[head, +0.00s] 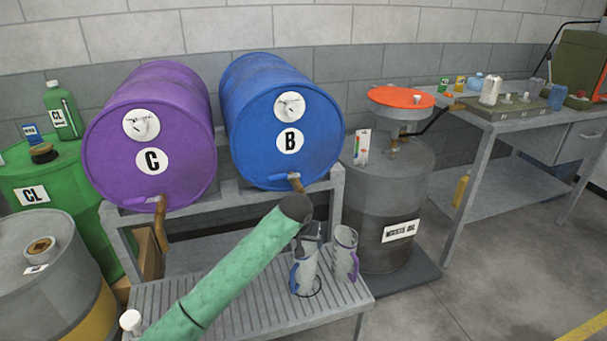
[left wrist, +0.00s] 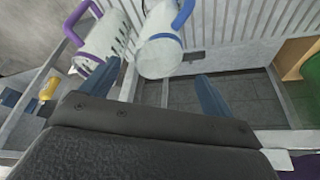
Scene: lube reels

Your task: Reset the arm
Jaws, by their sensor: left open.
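My left arm (head: 235,270) has a green sleeve and reaches in from the lower left over the slatted bench. Its left gripper (head: 309,240) is small and dark, partly hidden by the cuff, close to the blue-handled jug (head: 304,272). In the left wrist view the left gripper (left wrist: 158,72) has its two fingers spread apart and empty. The blue-handled jug (left wrist: 160,52) shows just beyond the fingertips; I cannot tell whether they touch it. The purple-handled jug (head: 344,255) stands beside it on the bench, and also shows in the left wrist view (left wrist: 103,38). My right gripper is not in view.
The purple drum C (head: 150,180) and blue drum B (head: 265,165) lie on a rack, with spouts above the slatted bench (head: 235,300). A grey drum (head: 385,215) with an orange-topped funnel stands right. Green and grey drums stand left. The right floor is clear.

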